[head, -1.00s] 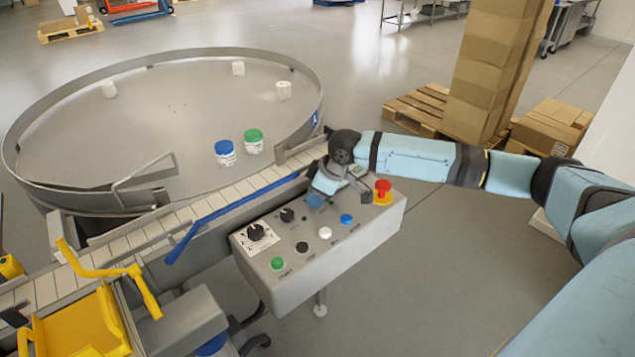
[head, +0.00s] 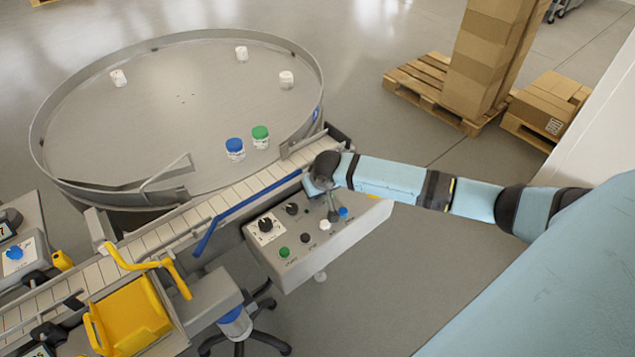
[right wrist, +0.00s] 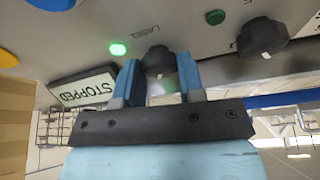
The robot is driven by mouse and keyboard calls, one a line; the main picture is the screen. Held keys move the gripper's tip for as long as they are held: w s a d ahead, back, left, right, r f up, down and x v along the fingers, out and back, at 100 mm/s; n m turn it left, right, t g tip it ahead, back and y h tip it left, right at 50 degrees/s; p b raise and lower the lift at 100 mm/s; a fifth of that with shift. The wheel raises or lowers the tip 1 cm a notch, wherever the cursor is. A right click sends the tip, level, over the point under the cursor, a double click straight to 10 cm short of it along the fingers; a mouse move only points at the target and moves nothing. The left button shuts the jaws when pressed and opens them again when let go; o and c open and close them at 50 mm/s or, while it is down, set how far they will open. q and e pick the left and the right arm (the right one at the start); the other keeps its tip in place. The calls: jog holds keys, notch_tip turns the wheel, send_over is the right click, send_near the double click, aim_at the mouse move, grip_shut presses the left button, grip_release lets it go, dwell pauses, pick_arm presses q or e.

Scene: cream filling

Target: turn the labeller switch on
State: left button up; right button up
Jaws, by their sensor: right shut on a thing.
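The grey control box (head: 292,266) stands beside the conveyor in the head view. My right gripper (head: 330,210) is down at its sloped face. In the right wrist view my right gripper (right wrist: 160,80) has its two blue fingers on either side of a black rotary switch (right wrist: 158,62), shut on it. Another black knob (right wrist: 262,37) is to the right. My left gripper is not in view.
The box also carries a black selector knob (head: 266,225), a green button (head: 284,252), a white button (head: 325,225) and a blue button (head: 343,212). A conveyor (head: 233,196) and a round table (head: 110,125) with several jars lie behind.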

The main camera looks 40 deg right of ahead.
jog(key=shift+m+p, duration=0.3)
dwell(0.4)
jog(key=o, duration=0.9)
jog(key=shift+r, duration=0.1)
jog(key=v, duration=1.3)
jog(key=shift+s+a+r+b, duration=0.2)
jog(key=shift+r+b, duration=0.1)
jog(key=shift+b, duration=0.15)
